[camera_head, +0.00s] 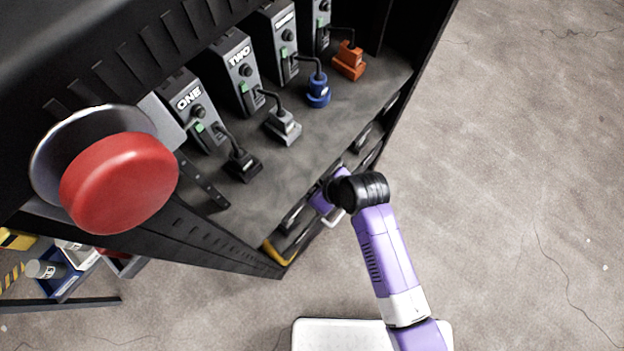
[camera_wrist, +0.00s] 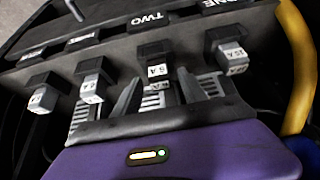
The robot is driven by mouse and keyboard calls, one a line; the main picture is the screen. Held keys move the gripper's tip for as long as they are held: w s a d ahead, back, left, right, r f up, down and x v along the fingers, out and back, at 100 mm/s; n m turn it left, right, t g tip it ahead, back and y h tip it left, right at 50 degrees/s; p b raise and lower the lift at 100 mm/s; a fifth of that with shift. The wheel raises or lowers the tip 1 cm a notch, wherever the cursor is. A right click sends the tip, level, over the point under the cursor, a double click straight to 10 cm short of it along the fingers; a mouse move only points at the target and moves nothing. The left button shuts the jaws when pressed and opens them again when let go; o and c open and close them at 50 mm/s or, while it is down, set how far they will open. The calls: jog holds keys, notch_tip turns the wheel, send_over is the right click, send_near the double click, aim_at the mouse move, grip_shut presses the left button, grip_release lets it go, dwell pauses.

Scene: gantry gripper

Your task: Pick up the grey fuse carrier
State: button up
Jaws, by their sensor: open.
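In the wrist view, several grey fuse carriers with small labels stick out of dark sockets in a row. One grey carrier (camera_wrist: 156,72) is below the "TWO" plate (camera_wrist: 148,19), between the fingers of my gripper (camera_wrist: 158,80). The fingers are open, one on each side, with no clear contact. Other grey carriers are at left (camera_wrist: 92,88), far left (camera_wrist: 42,98) and right (camera_wrist: 233,62), the last near the "ONE" plate (camera_wrist: 215,5). In the head view, my gripper (camera_head: 326,192) is at the cabinet's front edge. Its fingertips and these carriers are hidden there.
Black (camera_head: 242,165), grey (camera_head: 284,126), blue (camera_head: 318,90) and orange (camera_head: 348,60) plugs stand on the cabinet shelf (camera_head: 310,140). A red button (camera_head: 120,183) is at left. A yellow bar (camera_wrist: 297,65) borders the row on the right. The floor at right (camera_head: 520,180) is clear.

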jog(key=shift+w+a+f, duration=0.1)
jog(key=shift+a+f, duration=0.1)
jog(key=shift+f, duration=0.15)
jog(key=shift+c, duration=0.2)
grip_shut()
jog(key=shift+r, duration=0.1)
